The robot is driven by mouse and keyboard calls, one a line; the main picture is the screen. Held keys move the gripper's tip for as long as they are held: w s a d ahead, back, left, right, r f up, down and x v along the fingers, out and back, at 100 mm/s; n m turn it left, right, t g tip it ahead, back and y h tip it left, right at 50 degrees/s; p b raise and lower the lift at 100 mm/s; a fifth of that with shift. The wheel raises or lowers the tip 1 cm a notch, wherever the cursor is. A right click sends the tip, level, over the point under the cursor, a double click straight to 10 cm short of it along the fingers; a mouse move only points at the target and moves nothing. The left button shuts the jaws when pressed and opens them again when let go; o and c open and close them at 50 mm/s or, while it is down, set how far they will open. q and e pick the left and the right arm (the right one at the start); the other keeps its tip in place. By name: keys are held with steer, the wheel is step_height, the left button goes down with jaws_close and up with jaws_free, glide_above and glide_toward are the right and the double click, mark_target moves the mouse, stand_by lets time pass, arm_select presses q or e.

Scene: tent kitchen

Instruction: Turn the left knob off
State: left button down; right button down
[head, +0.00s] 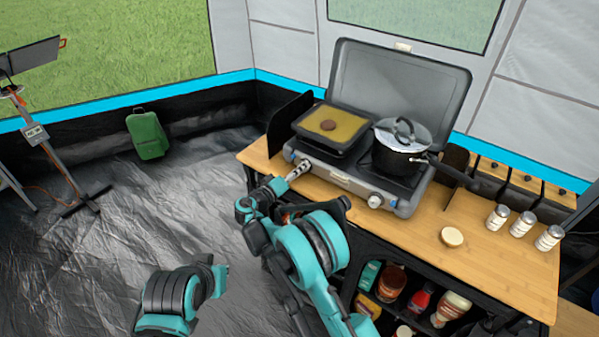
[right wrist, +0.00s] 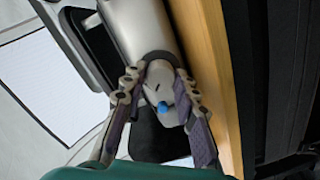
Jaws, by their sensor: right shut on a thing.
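The camp stove (head: 340,178) stands on the wooden counter with its lid up. Its left knob (head: 289,153) is at the left end of the front panel, partly hidden by my right gripper (head: 302,168). In the right wrist view, my right gripper (right wrist: 160,88) has a finger on each side of the silver left knob (right wrist: 160,80) and is shut on it. A blue mark shows on the knob. The right knob (head: 375,201) is clear of my arms. Part of my left arm shows low in the head view, but its gripper is not visible.
A square pan (head: 345,145) with a brown patty sits on the left burner. A lidded pot (head: 395,155) sits on the right burner, its handle reaching right. A small round item (head: 452,237) and several shakers (head: 521,224) stand on the right counter. Bottles fill the shelf below.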

steer(key=m+b, duration=0.1)
steer(key=m, duration=0.3)
steer(key=shift+y, duration=0.3)
steer(key=shift+s+d+m+t+b, duration=0.1)
steer(key=shift+m+t+b, duration=0.2)
steer(key=shift+m, duration=1.6)
steer(key=c, duration=1.4)
jaws_free()
steer(key=shift+c, duration=0.2)
steer(key=v, duration=0.7)
steer(key=shift+s, duration=0.25)
